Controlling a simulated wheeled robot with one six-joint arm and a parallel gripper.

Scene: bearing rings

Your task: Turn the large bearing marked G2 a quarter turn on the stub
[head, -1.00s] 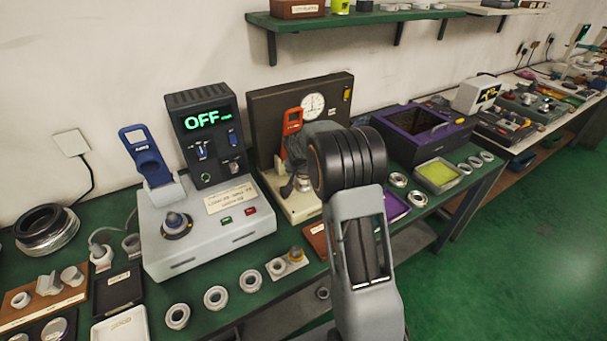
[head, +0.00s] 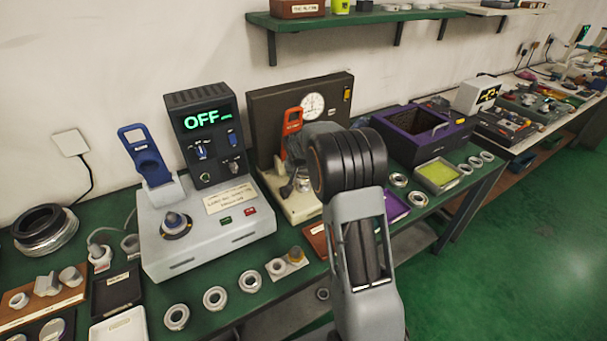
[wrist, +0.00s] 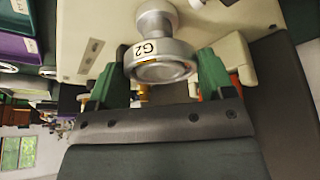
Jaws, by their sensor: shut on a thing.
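The large bearing marked G2 (wrist: 160,64) is a silver ring with a white label, near the middle of the wrist view. My gripper (wrist: 160,76) has its two green fingers on either side of the ring and is shut on it. A grey rounded stub (wrist: 154,20) rises directly behind the ring on a cream base. The ring appears to sit on the stub, but how far is hidden. In the head view my arm covers most of this place, in front of the cream-based station (head: 303,208) with a dial.
A grey machine (head: 208,240) with an OFF display stands left of my arm. An orange-red tool (head: 292,122) stands close behind my gripper. Loose rings (head: 214,298) line the bench's front edge. A purple box (head: 412,135) and a yellow-green tray (head: 438,174) are to the right.

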